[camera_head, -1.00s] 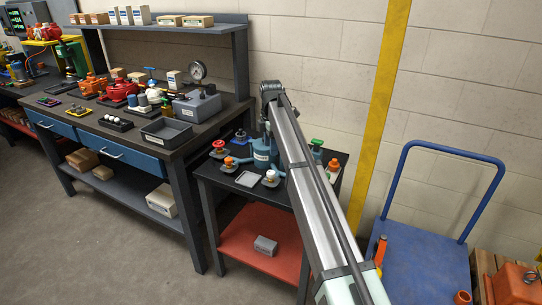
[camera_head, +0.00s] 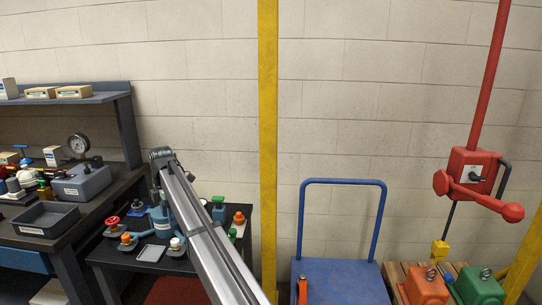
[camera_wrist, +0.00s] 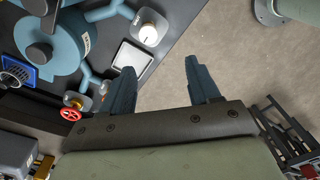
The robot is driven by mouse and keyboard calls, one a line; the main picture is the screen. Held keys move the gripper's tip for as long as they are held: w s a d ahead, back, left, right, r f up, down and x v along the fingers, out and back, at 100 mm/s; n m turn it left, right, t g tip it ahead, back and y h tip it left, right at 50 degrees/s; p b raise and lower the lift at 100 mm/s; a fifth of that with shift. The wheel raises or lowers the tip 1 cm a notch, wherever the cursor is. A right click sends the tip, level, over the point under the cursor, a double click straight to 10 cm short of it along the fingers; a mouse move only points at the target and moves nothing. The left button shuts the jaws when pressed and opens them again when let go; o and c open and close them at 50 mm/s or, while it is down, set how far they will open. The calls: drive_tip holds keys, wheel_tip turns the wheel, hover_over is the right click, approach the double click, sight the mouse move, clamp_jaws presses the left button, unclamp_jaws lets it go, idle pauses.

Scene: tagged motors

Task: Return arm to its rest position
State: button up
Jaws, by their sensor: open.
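My gripper (camera_wrist: 160,85) shows in the wrist view with its two dark blue fingers spread wide and nothing between them. It hangs past the edge of a small dark table (camera_head: 108,252), with bare floor behind the fingertips. In the head view my arm reaches over this table and its link hides part of it; the gripper cannot be made out there. A blue motor-like housing (camera_wrist: 38,62) with pipes lies at upper left in the wrist view. A small pale tray (camera_wrist: 132,58) sits close to the left finger.
A red-handled valve (camera_head: 111,221), orange-capped and green-capped items share the small table. A workbench (camera_head: 65,235) stands at left. A blue trolley (camera_head: 345,280), a yellow post (camera_head: 267,140) and a red lever box (camera_head: 474,172) are to the right.

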drive_tip(key=s+d+f+m+g, duration=0.2)
drive_tip(key=s+d+f, duration=0.4)
drive_tip(key=s+f, duration=0.35)
drive_tip(key=s+d+f+m+g, duration=0.1)
drive_tip(key=s+d+f+g, duration=0.2)
drive_tip(key=s+d+f, duration=0.6)
drive_tip(key=s+d+f+m, duration=0.4)
drive_tip(key=d+f+m, duration=0.2)
drive_tip(key=d+f, duration=0.6)
drive_tip(key=s+d+f+m, duration=0.4)
drive_tip(key=d+f+m, duration=0.2)
drive_tip(key=d+f, duration=0.65)
drive_tip(key=s+d+f+m, duration=0.6)
drive_tip(key=s+d, duration=0.3)
drive_tip(key=s, duration=0.3)
drive_tip(key=s+d+f+m+g, duration=0.1)
drive_tip(key=s+d+f+m, duration=0.5)
drive_tip(key=s+d+f, duration=0.2)
drive_tip(key=s+d, duration=0.2)
drive_tip(key=s, duration=0.2)
drive_tip(key=shift+s, duration=0.25)
